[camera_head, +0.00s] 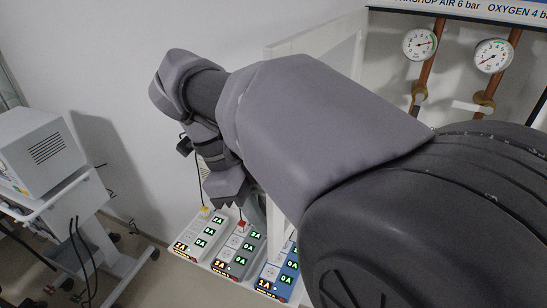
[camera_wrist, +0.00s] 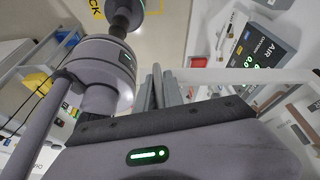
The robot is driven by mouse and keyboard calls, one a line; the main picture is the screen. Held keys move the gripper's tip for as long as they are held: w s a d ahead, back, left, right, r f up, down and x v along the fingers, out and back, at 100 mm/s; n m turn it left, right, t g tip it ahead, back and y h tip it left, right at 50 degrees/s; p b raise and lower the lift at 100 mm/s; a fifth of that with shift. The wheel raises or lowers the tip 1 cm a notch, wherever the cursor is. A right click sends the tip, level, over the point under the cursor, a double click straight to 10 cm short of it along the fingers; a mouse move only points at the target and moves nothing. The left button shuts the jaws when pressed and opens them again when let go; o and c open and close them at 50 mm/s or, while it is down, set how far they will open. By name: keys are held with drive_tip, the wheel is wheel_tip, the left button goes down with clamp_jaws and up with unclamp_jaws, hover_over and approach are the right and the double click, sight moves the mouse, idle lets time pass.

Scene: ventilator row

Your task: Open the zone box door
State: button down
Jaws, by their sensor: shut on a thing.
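The zone box door (camera_head: 318,42) is a pale panel in the head view, standing out from the wall at an angle, partly open. My arm covers much of its middle. In the wrist view, its white edge (camera_wrist: 240,75) runs from the right to my gripper's fingers. My gripper (camera_wrist: 158,88) is closed around the door's near side; the exact contact is hard to see. In the head view my gripper (camera_head: 228,188) is low, left of the door, and its fingertips are partly hidden. Inside the zone box, two round gauges (camera_head: 420,43) sit on copper pipes.
Below the gripper stand several small units with green digits (camera_head: 205,238). A grey device (camera_head: 40,150) on a white cart (camera_head: 90,210) stands at the left. Bare wall and floor lie between the cart and the units.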

drive_tip(key=c, duration=1.6)
unclamp_jaws()
drive_tip(key=shift+s, duration=0.1)
drive_tip(key=shift+o, duration=0.5)
drive_tip(key=shift+s+a, duration=0.1)
drive_tip(key=shift+a, duration=0.05)
drive_tip(key=p+v, duration=0.9)
drive_tip(key=v, duration=0.8)
drive_tip(key=shift+r, duration=0.2)
